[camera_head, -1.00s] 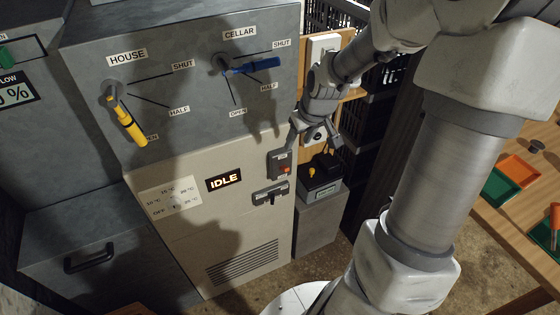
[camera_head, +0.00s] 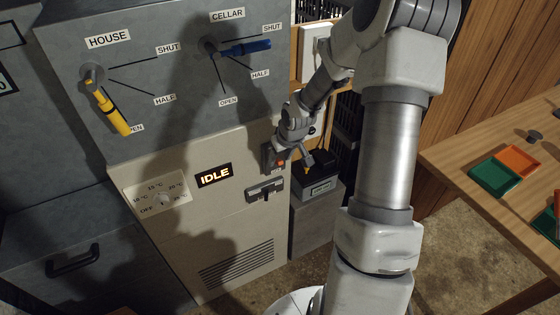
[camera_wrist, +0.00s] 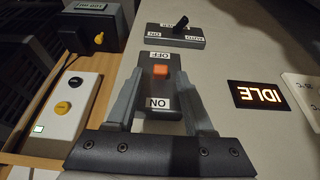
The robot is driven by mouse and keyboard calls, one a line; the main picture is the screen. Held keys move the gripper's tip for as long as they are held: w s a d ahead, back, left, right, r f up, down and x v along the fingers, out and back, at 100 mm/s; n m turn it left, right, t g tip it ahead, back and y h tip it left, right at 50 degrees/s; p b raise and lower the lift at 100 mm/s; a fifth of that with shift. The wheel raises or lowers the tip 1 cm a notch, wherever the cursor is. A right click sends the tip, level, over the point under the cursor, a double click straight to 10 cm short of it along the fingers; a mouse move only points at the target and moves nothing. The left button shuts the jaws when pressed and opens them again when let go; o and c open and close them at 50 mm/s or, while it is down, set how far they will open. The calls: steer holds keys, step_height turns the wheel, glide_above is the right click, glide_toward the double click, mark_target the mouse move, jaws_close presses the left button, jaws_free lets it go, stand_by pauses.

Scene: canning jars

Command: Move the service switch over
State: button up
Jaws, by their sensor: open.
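The likely service switch is a dark plate (camera_wrist: 150,86) with an orange toggle (camera_wrist: 160,71) between OFF and ON labels, on the beige cabinet front. Its name does not show. The toggle looks nearer the OFF end, which is at the top of the wrist view. The switch also shows in the head view (camera_head: 279,162), partly behind my gripper (camera_head: 292,152). My gripper (camera_wrist: 159,80) is open and empty, one finger on each side of the toggle in the wrist view. I cannot tell whether they touch it.
Beside it is a grey switch (camera_wrist: 176,37) with a black lever and an AUTO label. An IDLE display (camera_head: 214,175) is on the cabinet. Yellow (camera_head: 112,113) and blue (camera_head: 246,47) valve handles are above.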

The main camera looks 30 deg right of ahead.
steer(key=shift+w+f, duration=0.2)
steer(key=shift+f, duration=0.15)
steer(key=shift+c, duration=0.3)
jaws_close()
